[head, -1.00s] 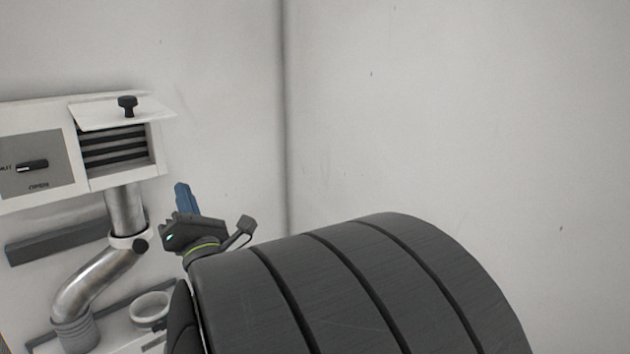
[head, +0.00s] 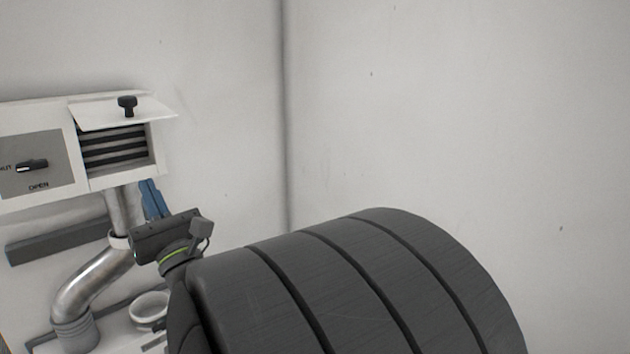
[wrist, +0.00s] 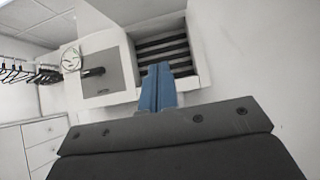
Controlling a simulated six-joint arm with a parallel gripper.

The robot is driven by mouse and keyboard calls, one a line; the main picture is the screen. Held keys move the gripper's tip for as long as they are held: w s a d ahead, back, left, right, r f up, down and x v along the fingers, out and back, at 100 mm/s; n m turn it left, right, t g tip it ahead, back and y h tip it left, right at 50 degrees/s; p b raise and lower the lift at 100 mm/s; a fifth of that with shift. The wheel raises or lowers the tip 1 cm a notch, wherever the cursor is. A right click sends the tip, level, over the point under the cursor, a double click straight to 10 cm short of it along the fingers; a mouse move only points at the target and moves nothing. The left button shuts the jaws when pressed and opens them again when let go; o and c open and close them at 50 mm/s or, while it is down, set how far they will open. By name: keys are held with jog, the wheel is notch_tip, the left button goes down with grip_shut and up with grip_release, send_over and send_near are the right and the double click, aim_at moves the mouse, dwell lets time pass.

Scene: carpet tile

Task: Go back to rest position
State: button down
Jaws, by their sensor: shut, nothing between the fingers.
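The large dark banded part in the head view is my own arm. It hides the lower middle and right of the scene.
The white vent box (head: 105,182) on the wall has a raised flap (head: 95,115) with a black knob (head: 127,104). A panel with a black lever (head: 32,165) is beside it. A metal pipe (head: 92,283) and a white ring (head: 150,308) stand below. In the wrist view, drawers (wrist: 42,145) stand left.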

jog(key=shift+w+a+r, duration=0.2)
jog(key=shift+r, duration=0.3)
jog(key=shift+w+a+r, duration=0.25)
jog(key=shift+r, duration=0.25)
jog(key=shift+w+a+r, duration=0.2)
jog(key=shift+r, duration=0.3)
jog(key=shift+f, duration=0.1)
jog(key=w+f+v, duration=0.1)
jog(key=v, duration=0.9)
jog(key=w+r+m+t+h, duration=0.2)
jog(key=w+m+h, duration=0.2)
jog(key=w+m, duration=0.2)
jog(key=shift+w+m+h, duration=0.25)
jog(key=shift+m+h, duration=0.05)
jog(key=shift+m, duration=1.1)
jog(key=shift+a, duration=0.15)
